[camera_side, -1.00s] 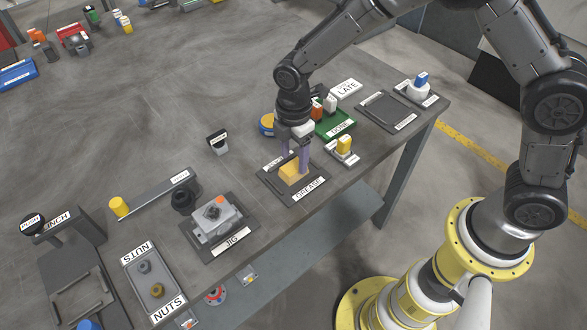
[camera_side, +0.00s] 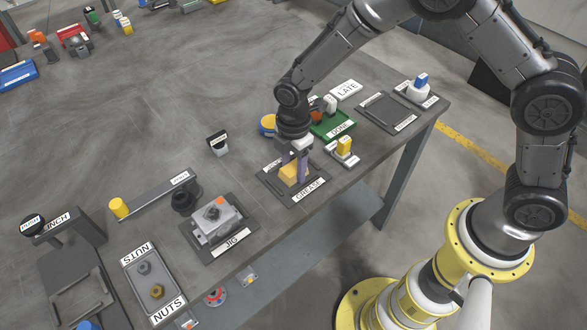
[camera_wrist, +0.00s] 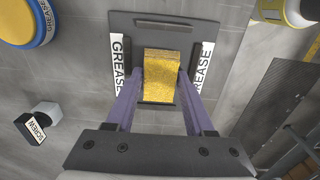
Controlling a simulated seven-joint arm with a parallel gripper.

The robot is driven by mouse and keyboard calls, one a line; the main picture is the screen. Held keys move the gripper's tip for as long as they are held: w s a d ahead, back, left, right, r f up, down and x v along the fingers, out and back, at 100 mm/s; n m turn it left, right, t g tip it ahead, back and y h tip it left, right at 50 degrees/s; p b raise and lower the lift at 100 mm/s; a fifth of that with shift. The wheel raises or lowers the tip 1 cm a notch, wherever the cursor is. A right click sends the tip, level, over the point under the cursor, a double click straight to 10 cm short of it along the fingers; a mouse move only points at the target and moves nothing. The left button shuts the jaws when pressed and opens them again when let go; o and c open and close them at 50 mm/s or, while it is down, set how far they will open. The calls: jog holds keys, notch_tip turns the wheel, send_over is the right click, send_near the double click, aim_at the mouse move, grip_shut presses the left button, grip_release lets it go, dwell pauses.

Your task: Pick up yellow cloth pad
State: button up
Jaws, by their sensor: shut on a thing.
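The yellow cloth pad (camera_wrist: 162,78) is a yellow block lying over the dark tray labelled GREASE (camera_wrist: 196,20). In the side view the pad (camera_side: 290,172) shows low between my fingers, partly hidden by them. My gripper (camera_side: 294,170) points straight down over the tray. In the wrist view the two purple fingers of my gripper (camera_wrist: 160,92) are closed against the left and right sides of the pad. I cannot tell whether the pad is clear of the tray.
A grey jig block (camera_side: 216,220) and a NUTS tray (camera_side: 172,300) stand to the left. A small yellow-topped item (camera_side: 344,146) and a green tray (camera_side: 336,122) are close on the right. A blue-yellow tin (camera_wrist: 28,18) and a SCREW-labelled item (camera_wrist: 36,128) lie nearby.

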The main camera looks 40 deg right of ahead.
jog(key=shift+r, duration=0.15)
jog(key=shift+r, duration=0.65)
jog(key=s+d+r, duration=0.5)
jog(key=s+r, duration=0.6)
jog(key=s, duration=0.2)
jog(key=shift+r, duration=0.25)
jog(key=shift+d, duration=0.1)
